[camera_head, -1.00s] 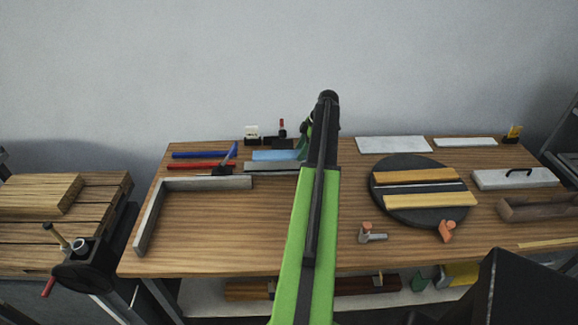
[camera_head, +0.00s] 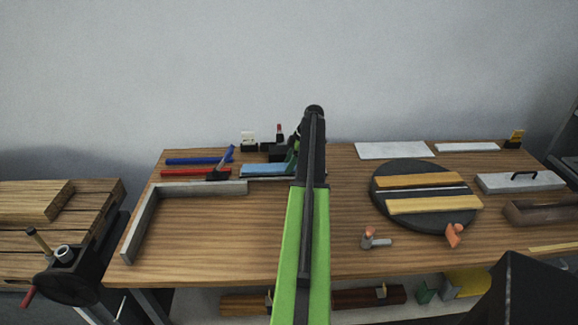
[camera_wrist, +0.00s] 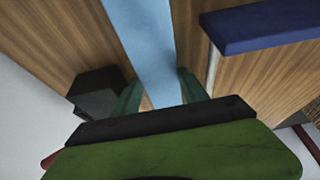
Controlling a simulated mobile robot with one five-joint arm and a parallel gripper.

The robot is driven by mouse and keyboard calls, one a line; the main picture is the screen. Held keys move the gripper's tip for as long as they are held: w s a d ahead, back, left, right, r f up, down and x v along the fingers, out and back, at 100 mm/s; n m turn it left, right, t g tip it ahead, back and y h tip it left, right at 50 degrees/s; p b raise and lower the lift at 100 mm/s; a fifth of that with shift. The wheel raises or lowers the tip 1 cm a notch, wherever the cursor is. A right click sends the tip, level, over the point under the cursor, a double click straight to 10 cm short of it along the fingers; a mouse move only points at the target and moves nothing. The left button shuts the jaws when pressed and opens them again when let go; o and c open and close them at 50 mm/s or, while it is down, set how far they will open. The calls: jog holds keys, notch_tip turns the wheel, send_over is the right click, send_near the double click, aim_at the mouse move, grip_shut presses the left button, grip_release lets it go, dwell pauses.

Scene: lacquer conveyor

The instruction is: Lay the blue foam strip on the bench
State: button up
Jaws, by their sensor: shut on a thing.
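The blue foam strip (camera_head: 262,170) is light blue, long and flat, and shows left of my arm near the back of the wooden bench (camera_head: 220,235). My gripper (camera_head: 293,160) is shut on its right end, partly hidden by my arm. In the wrist view the strip (camera_wrist: 148,45) runs away from between the green fingers of my gripper (camera_wrist: 158,88). I cannot tell whether the strip touches the bench or hangs just above it.
A grey L-shaped fence (camera_head: 140,225) bounds the bench's left front area, which is bare inside. A blue tool (camera_head: 197,160) and a red bar (camera_head: 185,171) lie behind it. A dark round turntable (camera_head: 425,225) with wooden strips is on the right. Small black blocks stand at the back.

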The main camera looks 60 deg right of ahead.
jog(key=shift+f, duration=0.2)
jog(key=o, duration=1.4)
jog(key=shift+r, duration=0.1)
jog(key=p+v, duration=1.1)
jog(key=v, duration=0.1)
jog(key=shift+r, duration=0.2)
jog(key=shift+f, duration=0.1)
